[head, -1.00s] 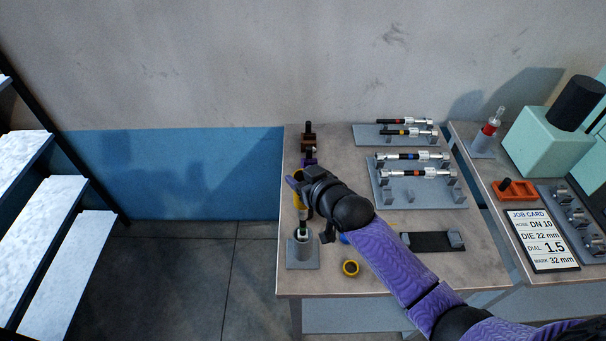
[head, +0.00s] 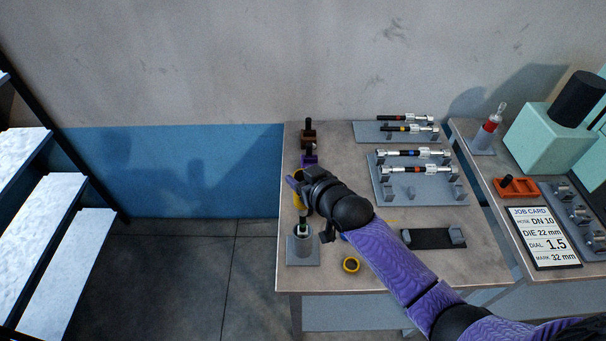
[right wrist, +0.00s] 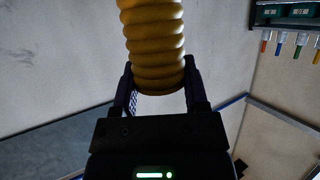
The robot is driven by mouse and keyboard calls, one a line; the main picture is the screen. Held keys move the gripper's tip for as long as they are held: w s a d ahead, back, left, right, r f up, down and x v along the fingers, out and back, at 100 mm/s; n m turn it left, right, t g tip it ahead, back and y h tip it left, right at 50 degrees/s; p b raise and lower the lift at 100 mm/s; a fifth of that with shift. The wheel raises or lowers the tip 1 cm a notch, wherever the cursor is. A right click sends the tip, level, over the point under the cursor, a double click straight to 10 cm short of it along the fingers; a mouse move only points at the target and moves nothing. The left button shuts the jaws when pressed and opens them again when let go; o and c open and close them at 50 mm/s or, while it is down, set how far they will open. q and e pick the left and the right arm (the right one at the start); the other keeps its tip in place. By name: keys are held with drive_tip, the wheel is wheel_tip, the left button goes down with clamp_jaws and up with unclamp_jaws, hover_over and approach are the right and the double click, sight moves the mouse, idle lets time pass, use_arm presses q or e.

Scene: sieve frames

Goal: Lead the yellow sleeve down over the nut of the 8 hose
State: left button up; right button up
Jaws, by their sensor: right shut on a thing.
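My right gripper (head: 297,190) reaches in from the right over the table's left side, shut on the yellow sleeve (head: 298,201). In the right wrist view the ribbed yellow sleeve (right wrist: 155,45) sits between the two fingers and runs out of the top of the picture. In the head view a short dark and green piece (head: 303,222), likely the hose end, stands upright in a grey holder (head: 303,249), below the sleeve. A gap seems to show between them, but the wrist partly hides this. I cannot read a hose number. My left gripper is not in view.
A yellow and black ring (head: 351,265) lies on the table (head: 330,283) near the front. Hoses with silver ends lie on grey racks (head: 410,192) behind.

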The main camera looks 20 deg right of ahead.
drive_tip(key=shift+f+b, duration=0.5)
drive_tip(key=shift+f, duration=0.3)
drive_tip(key=shift+f, duration=0.2)
drive_tip(key=shift+f+b, duration=0.35)
drive_tip(key=shift+b, duration=0.05)
drive_tip(key=o, duration=1.3)
drive_tip(key=p+v, duration=0.1)
drive_tip(key=v, duration=0.9)
drive_tip(key=shift+f, duration=0.1)
